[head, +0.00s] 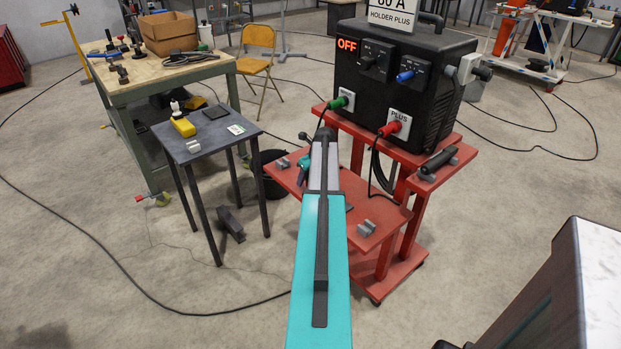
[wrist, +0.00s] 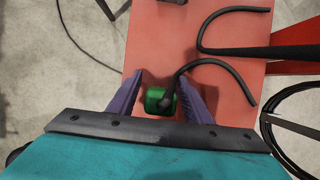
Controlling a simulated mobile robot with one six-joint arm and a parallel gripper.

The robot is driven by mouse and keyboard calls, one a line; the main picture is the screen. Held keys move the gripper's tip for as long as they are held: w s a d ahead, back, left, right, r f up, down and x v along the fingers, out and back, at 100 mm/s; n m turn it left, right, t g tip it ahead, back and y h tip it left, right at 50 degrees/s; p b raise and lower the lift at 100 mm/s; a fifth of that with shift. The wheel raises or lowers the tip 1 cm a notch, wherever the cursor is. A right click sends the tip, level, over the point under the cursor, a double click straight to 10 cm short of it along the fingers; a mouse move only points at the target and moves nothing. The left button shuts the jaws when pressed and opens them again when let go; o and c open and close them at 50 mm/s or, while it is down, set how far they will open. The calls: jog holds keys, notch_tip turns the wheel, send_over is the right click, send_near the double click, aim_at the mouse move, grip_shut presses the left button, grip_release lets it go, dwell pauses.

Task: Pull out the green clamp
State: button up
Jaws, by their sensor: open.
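In the wrist view the green clamp (wrist: 154,98) shows as a short green block with a black cable at its top, over the red shelf (wrist: 165,45). My gripper (wrist: 161,73) is open, with one purple finger on each side of the clamp. A small gap shows on the left; on the right the finger is very close, and I cannot tell if it touches. In the head view my arm hides most of the gripper and clamp. A green plug (head: 337,103) sits in the front of the black welding machine (head: 400,90).
The machine stands on a red cart (head: 385,290), its display reading OFF. A red plug (head: 389,129) sits in its front. A grey bracket (head: 366,228) lies on the lower shelf. A small grey table (head: 205,150) stands left, with floor between. Black cables curve near the gripper.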

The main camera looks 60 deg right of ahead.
grip_shut()
jog(key=shift+w+r+p, duration=0.15)
jog(key=shift+r+p, duration=0.25)
jog(key=shift+r, duration=0.05)
dwell(0.6)
jog(key=shift+r+p, duration=0.35)
dwell(0.6)
notch_tip(320, 180, up, 10)
jog(key=p, duration=0.6)
jog(key=shift+f, duration=0.2)
dwell(1.8)
